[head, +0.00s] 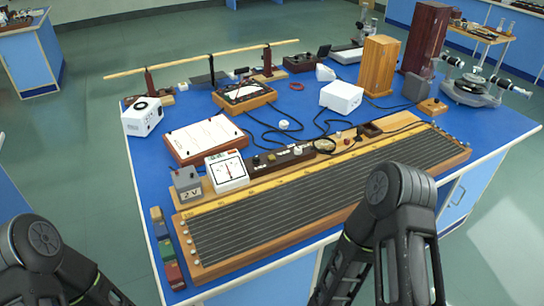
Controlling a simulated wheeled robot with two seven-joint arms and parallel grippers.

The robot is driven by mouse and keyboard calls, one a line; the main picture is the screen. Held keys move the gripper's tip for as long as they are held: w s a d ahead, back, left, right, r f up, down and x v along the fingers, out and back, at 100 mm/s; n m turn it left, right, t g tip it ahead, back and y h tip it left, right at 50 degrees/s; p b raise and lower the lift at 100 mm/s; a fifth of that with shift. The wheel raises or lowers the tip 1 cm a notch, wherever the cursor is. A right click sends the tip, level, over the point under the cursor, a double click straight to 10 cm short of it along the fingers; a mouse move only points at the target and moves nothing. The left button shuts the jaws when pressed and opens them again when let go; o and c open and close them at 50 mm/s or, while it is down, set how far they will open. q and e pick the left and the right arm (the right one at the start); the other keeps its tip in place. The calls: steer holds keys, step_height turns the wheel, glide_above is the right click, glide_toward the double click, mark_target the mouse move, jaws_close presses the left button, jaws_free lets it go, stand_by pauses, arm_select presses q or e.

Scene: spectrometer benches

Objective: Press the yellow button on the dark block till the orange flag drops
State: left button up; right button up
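I cannot pick out the yellow button or the orange flag for certain at this size. A long dark block (280,163) with several small knobs lies along the back edge of the wire board, right of the white dial meter. Another dark box (299,63) with small fittings sits at the back of the blue bench. Neither shows a clear flag. My left and right arms show only as black links at the lower left and lower right. Both grippers are out of view.
The long wire board (320,197) fills the front of the blue bench (148,185). A white dial meter (227,171), a grey cell (187,183), a white box (341,96) and a tall wooden box (378,66) stand behind it. Black cables cross the middle.

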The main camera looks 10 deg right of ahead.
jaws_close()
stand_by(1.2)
